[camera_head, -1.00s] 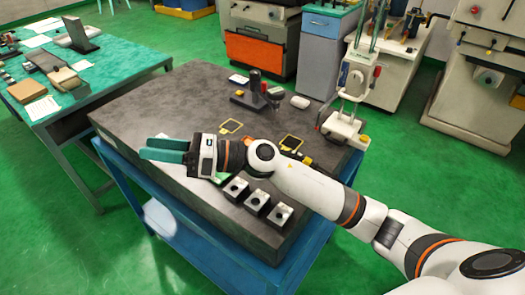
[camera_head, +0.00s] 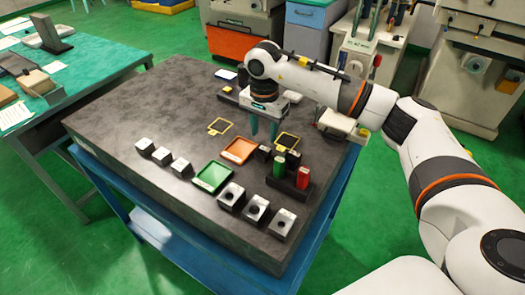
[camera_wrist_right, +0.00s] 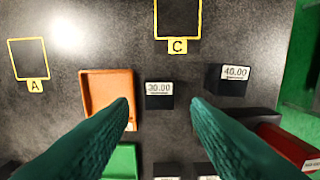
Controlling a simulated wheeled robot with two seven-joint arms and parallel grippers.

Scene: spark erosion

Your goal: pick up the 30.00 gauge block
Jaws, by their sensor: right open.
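The 30.00 gauge block (camera_wrist_right: 159,95) is a small dark block with a white label. In the right wrist view it lies just right of the orange tray, between and beyond my open fingers. In the head view it is a small dark block (camera_head: 263,153) beside the orange tray. My right gripper (camera_head: 264,129) points down above the table, its two green fingers apart and empty. The fingers (camera_wrist_right: 160,108) also show in the right wrist view, with the block uncovered in the gap. My left gripper is not in view.
The orange tray (camera_head: 239,150) and green tray (camera_head: 213,176) are nearby. The 40.00 block (camera_wrist_right: 234,79) stands right of the 30.00 block. A dark holder with green and red pieces (camera_head: 303,178) is close by. Several bored blocks (camera_head: 256,209) line the front edge.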

